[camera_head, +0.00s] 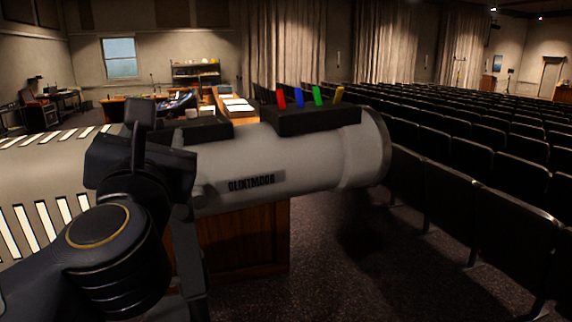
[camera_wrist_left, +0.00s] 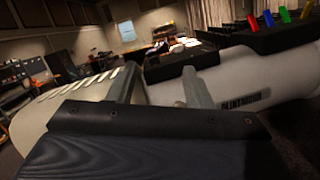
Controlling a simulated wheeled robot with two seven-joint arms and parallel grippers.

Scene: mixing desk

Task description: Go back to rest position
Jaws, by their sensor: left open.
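My left arm comes in from the lower left in the head view, with its dark left gripper (camera_head: 141,160) in front of a large white cylinder (camera_head: 320,160). In the left wrist view, the two grey fingers of this gripper (camera_wrist_left: 163,82) stand apart with nothing held between them. The cylinder lies behind the fingers there; I cannot tell whether they touch it. My right gripper is in neither view.
A black block (camera_head: 312,117) with red, blue, green and yellow pieces sits on the cylinder. A wooden cabinet (camera_head: 250,245) stands below. Rows of dark seats (camera_head: 480,205) fill the right. Carpet (camera_head: 370,285) is clear at the lower middle.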

